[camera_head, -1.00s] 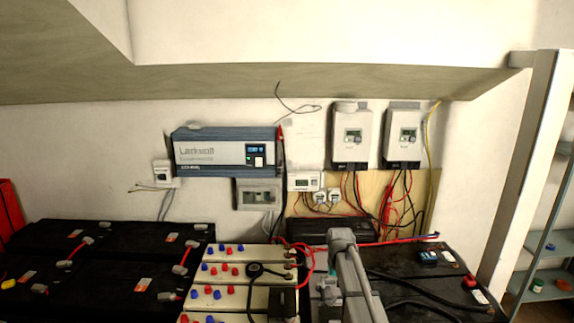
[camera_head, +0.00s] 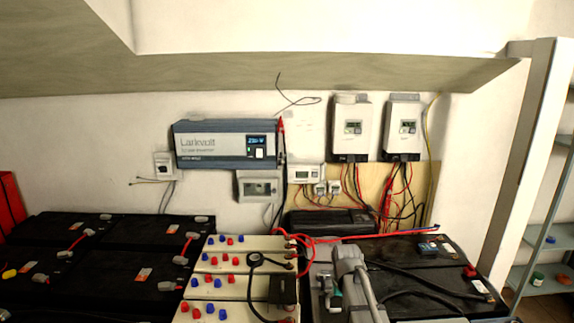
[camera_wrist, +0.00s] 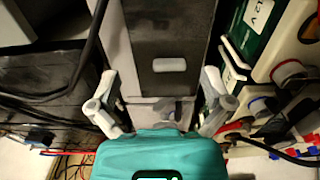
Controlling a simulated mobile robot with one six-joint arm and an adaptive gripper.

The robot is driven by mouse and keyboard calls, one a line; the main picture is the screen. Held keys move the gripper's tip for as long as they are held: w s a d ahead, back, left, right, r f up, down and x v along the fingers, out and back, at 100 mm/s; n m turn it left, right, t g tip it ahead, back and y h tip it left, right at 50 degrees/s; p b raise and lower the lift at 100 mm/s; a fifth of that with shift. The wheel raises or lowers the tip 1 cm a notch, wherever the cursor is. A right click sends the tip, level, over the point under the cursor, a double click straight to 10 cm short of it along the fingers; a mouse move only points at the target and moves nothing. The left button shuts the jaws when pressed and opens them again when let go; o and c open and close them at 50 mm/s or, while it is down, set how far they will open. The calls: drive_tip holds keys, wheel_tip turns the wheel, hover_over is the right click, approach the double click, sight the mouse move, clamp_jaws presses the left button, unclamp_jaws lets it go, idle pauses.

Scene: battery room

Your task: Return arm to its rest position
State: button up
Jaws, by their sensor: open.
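My arm's grey wrist part rises at the bottom centre of the head view, over the gap between the cream batteries (camera_head: 236,262) and the black battery at right (camera_head: 405,252). My gripper (camera_head: 329,292) shows small beside it, low in the head view. In the wrist view my gripper (camera_wrist: 160,102) has its two grey fingers spread wide apart with nothing held between them. Behind the fingers is a grey and dark strip-like surface, which I cannot identify for sure.
Black batteries (camera_head: 105,255) with red leads fill the left. Black cables (camera_head: 425,285) lie across the right battery. A red lead (camera_head: 340,239) runs behind my arm. The inverter (camera_head: 225,145) and two controllers (camera_head: 351,128) hang on the wall. A post (camera_head: 530,160) and shelf (camera_head: 550,235) stand at right.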

drive_tip(key=s+f+b, duration=0.2)
drive_tip(key=s, duration=0.3)
drive_tip(key=s+f+b, duration=0.2)
drive_tip(key=s, duration=0.3)
drive_tip(key=s+f+b, duration=0.2)
drive_tip(key=s, duration=0.4)
drive_tip(key=shift+d+f, duration=0.15)
drive_tip(key=shift+f, duration=0.25)
wheel_tip(320, 180, up, 17)
drive_tip(key=p, duration=1.7)
drive_tip(key=shift+w, duration=0.3)
drive_tip(key=shift+c, duration=0.3)
